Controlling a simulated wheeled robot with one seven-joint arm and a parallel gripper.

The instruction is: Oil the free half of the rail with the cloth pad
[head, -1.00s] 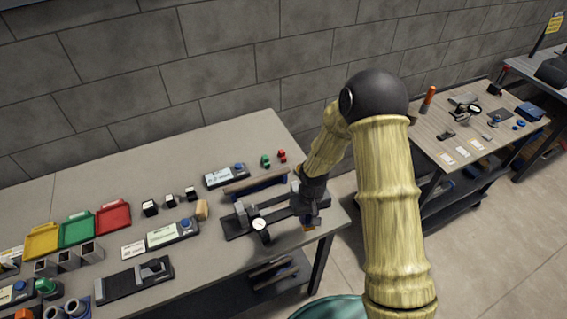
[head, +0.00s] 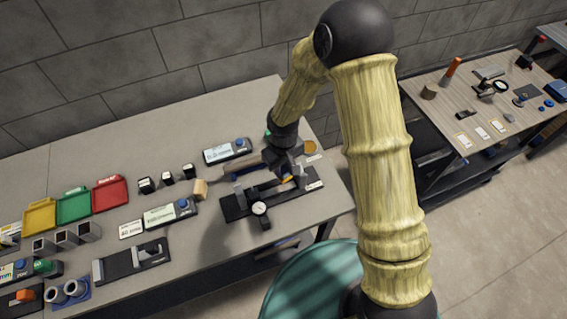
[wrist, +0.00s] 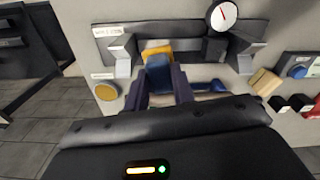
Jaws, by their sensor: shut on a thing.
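My gripper (head: 286,172) is over the right part of the rail fixture, a dark base plate (head: 234,211) with grey upright blocks, in the head view. In the wrist view my gripper (wrist: 160,85) is shut on the cloth pad, a blue block (wrist: 158,68) with a yellow-orange face (wrist: 157,50). The pad is between the fixture's two grey end blocks; whether it touches the rail cannot be told. The dial gauge (head: 259,208) stands at the fixture's left-middle part and also shows in the wrist view (wrist: 222,15).
A round orange-yellow dish (head: 309,146) lies behind the fixture, near the table's right edge. A wooden block (head: 200,189) and a display box (head: 227,151) stand left of and behind it. Coloured trays (head: 74,206) are farther left. A second table (head: 440,110) stands right.

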